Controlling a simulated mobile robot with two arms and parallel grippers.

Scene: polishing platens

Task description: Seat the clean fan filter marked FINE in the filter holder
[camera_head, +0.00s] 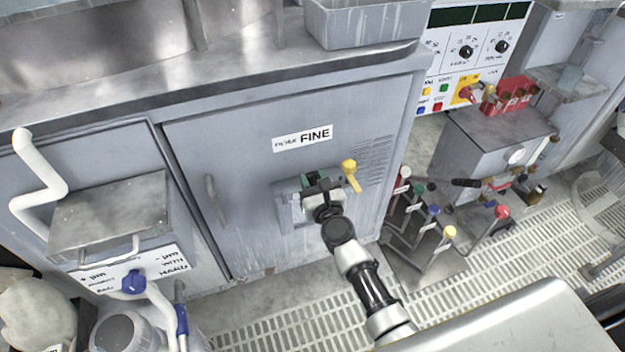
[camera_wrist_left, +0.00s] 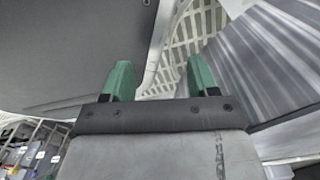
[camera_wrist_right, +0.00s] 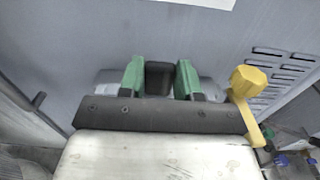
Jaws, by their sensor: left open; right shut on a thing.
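My right gripper (camera_head: 318,183) reaches the front of the grey cabinet, just below a white label (camera_head: 302,138) that reads FINE. In the right wrist view its green fingers (camera_wrist_right: 161,80) are shut on a dark block (camera_wrist_right: 160,77). I cannot tell whether this block belongs to the fan filter. A grey fixture (camera_head: 292,207) sits on the panel behind the gripper, mostly hidden by it; it may be the filter holder. A yellow lever (camera_head: 351,175) stands at its right side. My left gripper (camera_wrist_left: 160,80) is open and empty in the left wrist view, outside the head view.
Louvre slots (camera_wrist_right: 283,72) are right of the yellow lever. A steel box (camera_head: 112,215) with a white pipe is at left. Levers with coloured knobs (camera_head: 434,210) stand at right. A metal tray (camera_head: 365,25) is above. Perforated floor (camera_head: 265,325) lies below.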

